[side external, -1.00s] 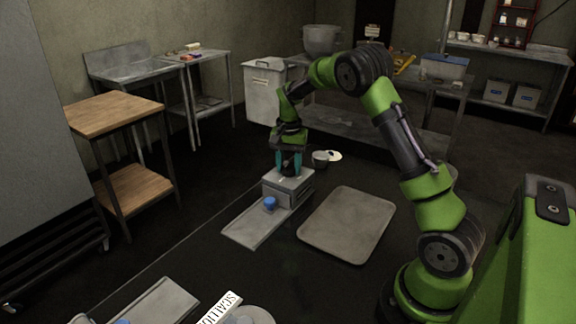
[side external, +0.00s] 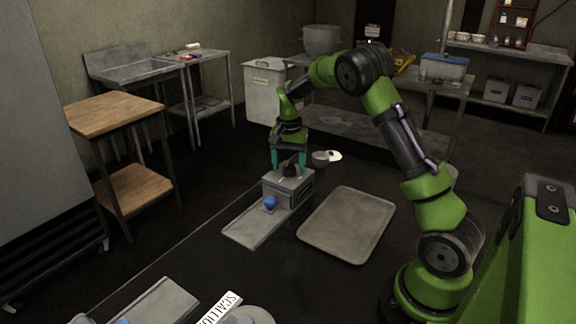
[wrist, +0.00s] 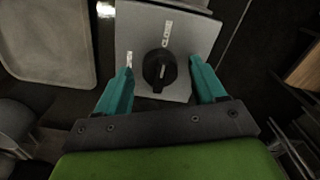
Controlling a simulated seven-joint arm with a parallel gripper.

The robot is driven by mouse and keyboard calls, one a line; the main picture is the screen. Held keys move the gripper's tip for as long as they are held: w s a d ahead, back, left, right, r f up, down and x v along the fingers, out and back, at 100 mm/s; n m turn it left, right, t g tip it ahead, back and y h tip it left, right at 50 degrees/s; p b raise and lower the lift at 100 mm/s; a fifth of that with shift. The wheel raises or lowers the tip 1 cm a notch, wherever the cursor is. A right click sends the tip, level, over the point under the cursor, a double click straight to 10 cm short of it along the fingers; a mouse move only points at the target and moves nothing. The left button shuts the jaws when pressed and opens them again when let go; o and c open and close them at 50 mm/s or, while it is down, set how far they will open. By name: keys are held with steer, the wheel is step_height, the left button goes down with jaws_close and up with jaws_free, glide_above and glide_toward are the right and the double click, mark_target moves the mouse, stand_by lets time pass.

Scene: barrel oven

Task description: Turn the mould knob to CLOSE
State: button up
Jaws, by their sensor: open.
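The mould knob (wrist: 160,70) is a round black knob with a pale mark, on top of a grey metal box (wrist: 190,25). The word CLOSE (wrist: 167,34) is printed above the knob in the wrist view. A second label (wrist: 129,60), too small to read, is to its left. My gripper (wrist: 160,76) is open, with one teal finger on each side of the knob and a visible gap to both. In the side view, my gripper (side external: 288,166) points down over the box (side external: 288,186), with the dark knob between its fingers.
A blue knob (side external: 269,203) is on the box's front, above a sloping metal plate (side external: 250,228). A grey tray (side external: 346,225) lies to the right. A wooden-topped table (side external: 115,112) is on the left.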

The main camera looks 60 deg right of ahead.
mark_target(291, 169)
step_height(291, 169, up, 17)
steer(key=shift+f, duration=0.2)
stand_by(0.3)
steer(key=s+a+n+t+y, duration=0.2)
steer(key=s+a+n+t, duration=0.5)
steer(key=s+a, duration=1.4)
steer(key=a+f+n, duration=0.1)
steer(key=n, duration=0.1)
steer(key=shift+a+n, duration=0.3)
steer(key=shift+a, duration=0.05)
steer(key=shift+d, duration=0.1)
